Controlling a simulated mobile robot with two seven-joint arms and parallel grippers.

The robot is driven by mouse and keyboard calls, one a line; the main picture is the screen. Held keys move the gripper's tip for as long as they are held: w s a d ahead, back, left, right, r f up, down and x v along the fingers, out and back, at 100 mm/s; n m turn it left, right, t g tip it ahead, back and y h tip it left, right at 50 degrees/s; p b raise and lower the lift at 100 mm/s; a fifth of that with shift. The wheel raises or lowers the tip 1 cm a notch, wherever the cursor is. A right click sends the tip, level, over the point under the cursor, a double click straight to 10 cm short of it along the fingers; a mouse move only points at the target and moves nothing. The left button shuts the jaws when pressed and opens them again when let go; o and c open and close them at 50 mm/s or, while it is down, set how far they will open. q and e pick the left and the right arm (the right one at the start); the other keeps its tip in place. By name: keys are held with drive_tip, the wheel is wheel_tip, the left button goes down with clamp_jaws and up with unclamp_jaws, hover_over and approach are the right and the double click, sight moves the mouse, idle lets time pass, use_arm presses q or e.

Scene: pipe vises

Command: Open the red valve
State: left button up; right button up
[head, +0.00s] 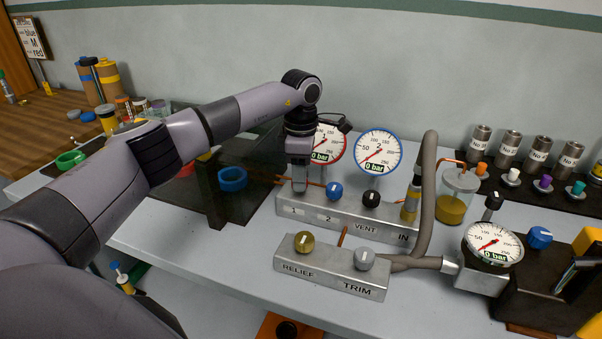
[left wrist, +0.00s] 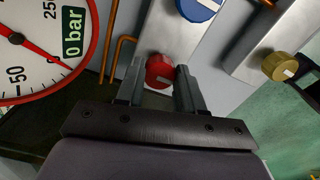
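The red valve (left wrist: 159,71) is a round red knob on the metal manifold (head: 352,218); in the head view it is hidden behind my left gripper (head: 298,187). In the left wrist view my left gripper (left wrist: 161,84) points at the knob, with one finger on each side and a small gap visible beside it. The fingers are apart; whether they reach around the knob in depth I cannot tell. The red-rimmed gauge 1 (head: 324,143) reads 0 bar; it is large at the left of the wrist view (left wrist: 35,45). My right gripper is out of view.
A blue knob (head: 334,190) and a black knob (head: 371,199) sit on the same manifold, right of my gripper. Blue-rimmed gauge 2 (head: 378,151) stands behind. The relief/trim block (head: 332,268) is in front. A copper pipe (left wrist: 123,55) runs close to the left finger.

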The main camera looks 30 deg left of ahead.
use_arm(q)
drive_tip(key=shift+r+n, duration=0.1)
drive_tip(key=shift+n, duration=0.3)
drive_tip(key=n+p, duration=0.1)
drive_tip(key=n, duration=0.1)
drive_tip(key=shift+n+p, duration=0.4)
drive_tip(key=n+p, duration=0.2)
drive_tip(key=n, duration=0.3)
drive_tip(key=shift+w+a+n, duration=0.1)
drive_tip(key=shift+n, duration=0.2)
drive_tip(key=n, duration=0.3)
drive_tip(key=shift+n+p, duration=0.3)
drive_tip(key=shift+p, duration=0.1)
drive_tip(key=shift+a+n, duration=0.1)
drive_tip(key=shift+n, duration=1.8)
drive_tip(key=o, duration=1)
drive_tip(key=shift+o, duration=0.2)
